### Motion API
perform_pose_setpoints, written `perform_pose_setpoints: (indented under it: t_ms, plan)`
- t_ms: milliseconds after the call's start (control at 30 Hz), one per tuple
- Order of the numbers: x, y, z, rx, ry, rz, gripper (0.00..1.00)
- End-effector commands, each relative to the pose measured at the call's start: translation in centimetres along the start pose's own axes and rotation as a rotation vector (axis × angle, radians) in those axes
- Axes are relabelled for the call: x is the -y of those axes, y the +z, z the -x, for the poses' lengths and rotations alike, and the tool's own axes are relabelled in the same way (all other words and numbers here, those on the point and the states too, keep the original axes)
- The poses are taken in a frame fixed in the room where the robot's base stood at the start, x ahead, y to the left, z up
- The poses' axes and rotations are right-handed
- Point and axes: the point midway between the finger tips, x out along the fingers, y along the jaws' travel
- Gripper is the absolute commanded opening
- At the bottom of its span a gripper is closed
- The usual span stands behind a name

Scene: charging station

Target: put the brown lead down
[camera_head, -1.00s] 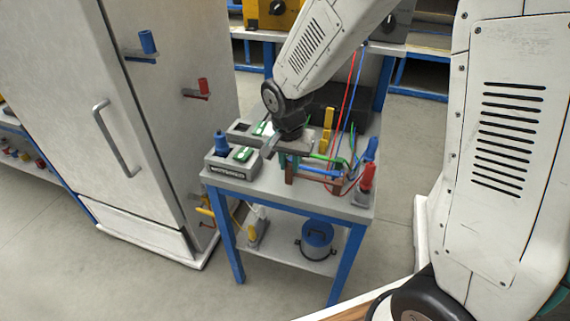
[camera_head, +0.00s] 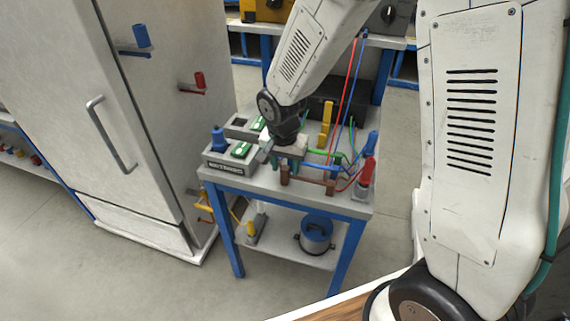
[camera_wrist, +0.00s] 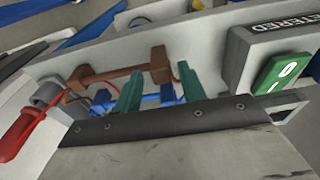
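The brown lead (camera_head: 308,182) is a short bar with a block at each end. It lies near the front edge of the small blue-framed table (camera_head: 238,180). In the wrist view the brown lead (camera_wrist: 112,76) spans the area just beyond my fingertips. My gripper (camera_head: 291,162) points down over the table, just behind the lead's left end. In the wrist view the two green fingers of my gripper (camera_wrist: 160,76) stand apart, with the lead's right block seen between them. I see no grip on the lead; whether a finger touches it is unclear.
A red plug (camera_head: 367,172) and a blue plug (camera_head: 370,145) stand at the table's right edge, with red, blue and green wires behind. A grey metered box (camera_head: 226,165) stands at left. A white cabinet (camera_head: 65,120) stands left.

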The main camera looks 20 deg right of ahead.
Motion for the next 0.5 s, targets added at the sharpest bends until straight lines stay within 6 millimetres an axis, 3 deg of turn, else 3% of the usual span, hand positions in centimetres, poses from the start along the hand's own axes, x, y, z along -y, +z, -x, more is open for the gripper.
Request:
perform_pose_setpoints:
  t_ms: [167,500]
  plan:
    - [0.0,-0.1,0.8,-0.001,-0.001,0.000,0.41]
    - [0.1,-0.1,7.6,-0.003,-0.004,-0.001,0.41]
